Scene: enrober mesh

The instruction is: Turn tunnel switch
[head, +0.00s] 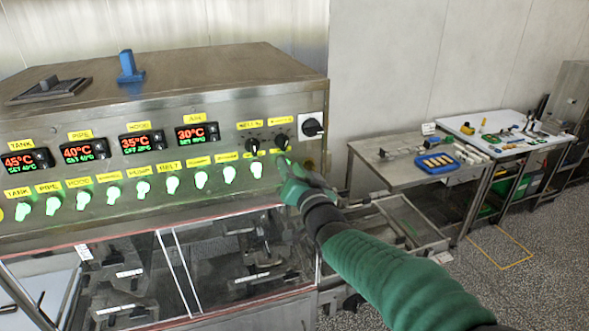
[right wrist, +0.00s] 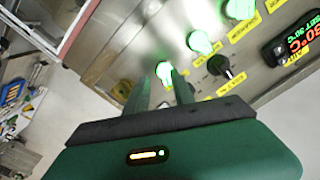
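A steel control panel (head: 225,133) carries a row of green-lit rotary switches, such as this one (head: 229,174), under small yellow labels. The label for the tunnel switch is too small to read. My right gripper (head: 285,166) is at the right end of this row. In the right wrist view its two fingers (right wrist: 163,88) stand apart, with a green-lit switch (right wrist: 164,70) at their tips. I cannot tell whether they touch it. Another lit switch (right wrist: 200,42) is just beside it. My left gripper is not in view.
Black knobs (head: 252,146) and a larger black rotary switch (head: 312,127) sit above and right of the gripper. Temperature displays (head: 197,133) line the upper panel. A glazed enclosure (head: 225,260) lies below. Steel tables (head: 400,176) stand at the right, with open floor in front.

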